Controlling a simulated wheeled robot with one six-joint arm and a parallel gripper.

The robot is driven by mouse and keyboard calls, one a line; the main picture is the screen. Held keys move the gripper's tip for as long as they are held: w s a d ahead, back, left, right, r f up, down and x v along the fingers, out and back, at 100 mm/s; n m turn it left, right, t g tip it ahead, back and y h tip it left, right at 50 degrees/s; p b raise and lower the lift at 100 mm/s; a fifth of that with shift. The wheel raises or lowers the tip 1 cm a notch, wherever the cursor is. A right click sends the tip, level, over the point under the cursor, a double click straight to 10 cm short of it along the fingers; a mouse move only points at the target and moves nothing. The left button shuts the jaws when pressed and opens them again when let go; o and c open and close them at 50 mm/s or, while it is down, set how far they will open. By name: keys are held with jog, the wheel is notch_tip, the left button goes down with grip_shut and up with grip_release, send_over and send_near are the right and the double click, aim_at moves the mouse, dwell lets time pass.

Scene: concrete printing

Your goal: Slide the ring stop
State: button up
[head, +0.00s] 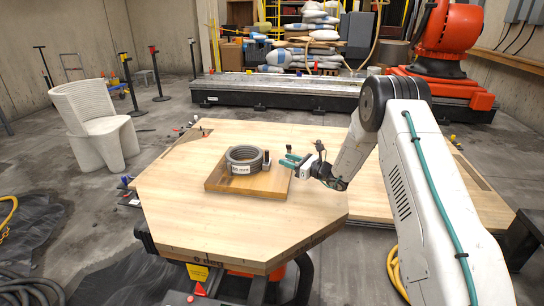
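A grey layered ring (245,159) with a white label on its front sits on a square wooden board (222,184) on the table. A small upright piece with a dark top (266,159) stands at the ring's right side, close to it; it may be the ring stop, and I cannot tell whether it touches the ring. My gripper (288,161), with teal fingers, is just right of this piece, over the board's right edge, pointing left. It seems apart from the piece. The fingers are too small here to tell how far apart they are, and I see nothing held between them.
The light wooden table (190,215) is clear around the board at the front and left. A second wooden surface (378,200) extends at the right behind my arm. A white layered chair (95,122) stands at the left. An orange robot (446,30) stands at the back right.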

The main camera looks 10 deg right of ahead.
aim_at(267, 159)
jog(key=x, duration=0.7)
jog(key=shift+w+a, duration=0.15)
jog(key=shift+a, duration=0.15)
jog(key=shift+c, duration=0.4)
grip_shut()
